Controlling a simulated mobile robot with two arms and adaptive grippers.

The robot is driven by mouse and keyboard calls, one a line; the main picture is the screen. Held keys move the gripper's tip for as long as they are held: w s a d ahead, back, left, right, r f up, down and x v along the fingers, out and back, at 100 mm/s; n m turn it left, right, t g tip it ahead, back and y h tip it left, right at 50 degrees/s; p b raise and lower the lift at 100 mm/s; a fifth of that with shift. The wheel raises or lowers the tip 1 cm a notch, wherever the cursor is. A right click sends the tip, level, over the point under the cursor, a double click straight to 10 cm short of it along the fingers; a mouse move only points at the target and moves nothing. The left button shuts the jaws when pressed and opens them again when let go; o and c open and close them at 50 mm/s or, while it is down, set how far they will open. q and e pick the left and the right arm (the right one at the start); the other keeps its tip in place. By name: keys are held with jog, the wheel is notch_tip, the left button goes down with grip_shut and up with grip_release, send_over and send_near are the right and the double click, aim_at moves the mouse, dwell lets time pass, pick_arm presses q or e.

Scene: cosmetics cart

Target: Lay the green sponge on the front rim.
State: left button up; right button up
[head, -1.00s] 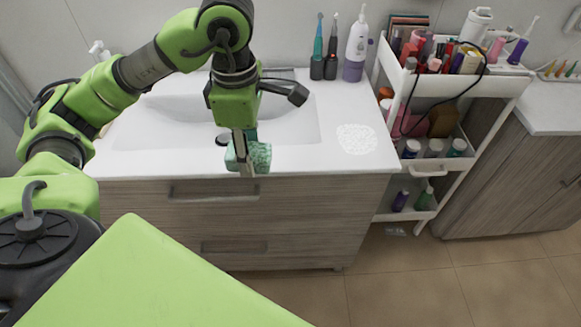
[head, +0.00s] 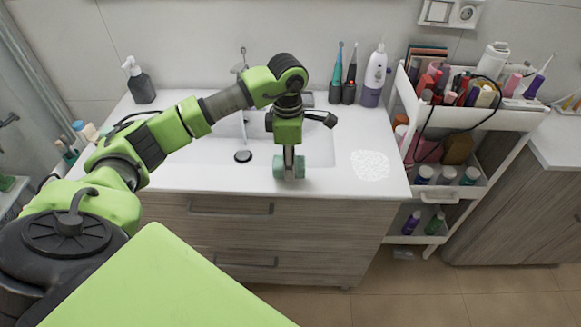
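The green sponge (head: 278,169) is at the front rim (head: 230,178) of the white washbasin, right of the dark drain. My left gripper (head: 289,172) points straight down with its fingers at the sponge, which shows on both sides of them. It looks shut on the sponge. The sponge's underside is at or very close to the rim; I cannot tell if it bears on it. My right gripper is not in view.
A white speckled patch (head: 370,165) lies on the counter right of the basin. A dark soap bottle (head: 139,82) stands back left; toothbrushes (head: 349,75) and a white-purple device (head: 374,76) stand back right. A loaded white cart (head: 475,115) stands right. The rim's left part is clear.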

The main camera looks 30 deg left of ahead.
pick_arm(q)
jog(key=shift+w+f, duration=0.25)
jog(key=shift+f, duration=0.05)
notch_tip(320, 180, down, 2)
jog(key=shift+f+p, duration=0.25)
jog(key=shift+p, duration=0.15)
jog(key=shift+f, duration=0.25)
jog(key=shift+f, duration=0.1)
jog(key=shift+f, duration=0.15)
jog(key=o, duration=1)
